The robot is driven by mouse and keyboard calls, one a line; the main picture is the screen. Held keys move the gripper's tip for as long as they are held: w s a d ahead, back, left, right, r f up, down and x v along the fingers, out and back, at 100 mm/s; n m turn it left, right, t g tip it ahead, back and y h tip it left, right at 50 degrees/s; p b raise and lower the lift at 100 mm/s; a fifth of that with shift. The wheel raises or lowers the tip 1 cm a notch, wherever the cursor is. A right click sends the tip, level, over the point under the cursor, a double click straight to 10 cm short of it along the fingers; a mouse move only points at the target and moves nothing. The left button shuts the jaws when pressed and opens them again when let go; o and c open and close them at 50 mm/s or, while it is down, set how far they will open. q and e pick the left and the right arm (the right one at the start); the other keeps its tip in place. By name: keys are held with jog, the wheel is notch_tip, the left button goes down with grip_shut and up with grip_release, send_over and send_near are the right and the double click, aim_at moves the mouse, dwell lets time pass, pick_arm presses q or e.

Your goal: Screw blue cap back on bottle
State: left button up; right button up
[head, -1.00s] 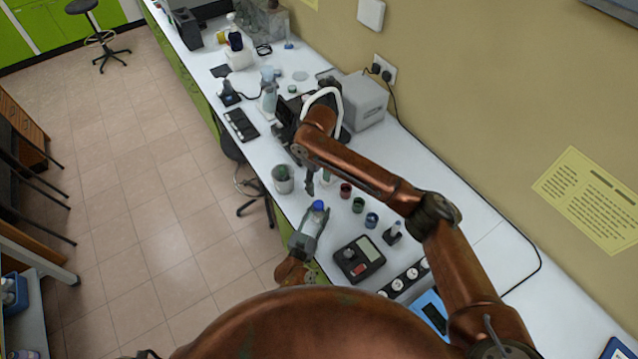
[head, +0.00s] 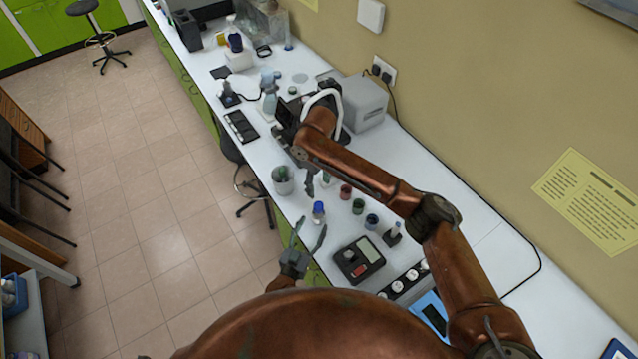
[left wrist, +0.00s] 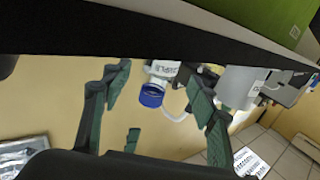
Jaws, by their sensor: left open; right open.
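A small clear bottle (head: 318,217) with a blue cap (head: 318,206) on top stands upright on the white counter near its front edge. The left wrist view shows the bottle (left wrist: 162,70) upside down, with its blue cap (left wrist: 151,95) on its end. My left gripper (head: 309,235) is open and empty, with its spread fingers just short of the bottle. In the left wrist view the bottle appears between the fingers, apart from both. My right gripper (head: 310,185) is behind the bottle, its tips pointing down, clear of the cap. How tightly the cap sits cannot be seen.
A grey beaker (head: 283,181) stands left of the bottle. Red (head: 346,191), green (head: 358,206) and blue (head: 371,221) small jars stand to the right. A black device (head: 358,260) is at the front right. The counter edge is close by my left gripper.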

pick_arm(q)
jog(key=v, duration=0.6)
dwell(0.4)
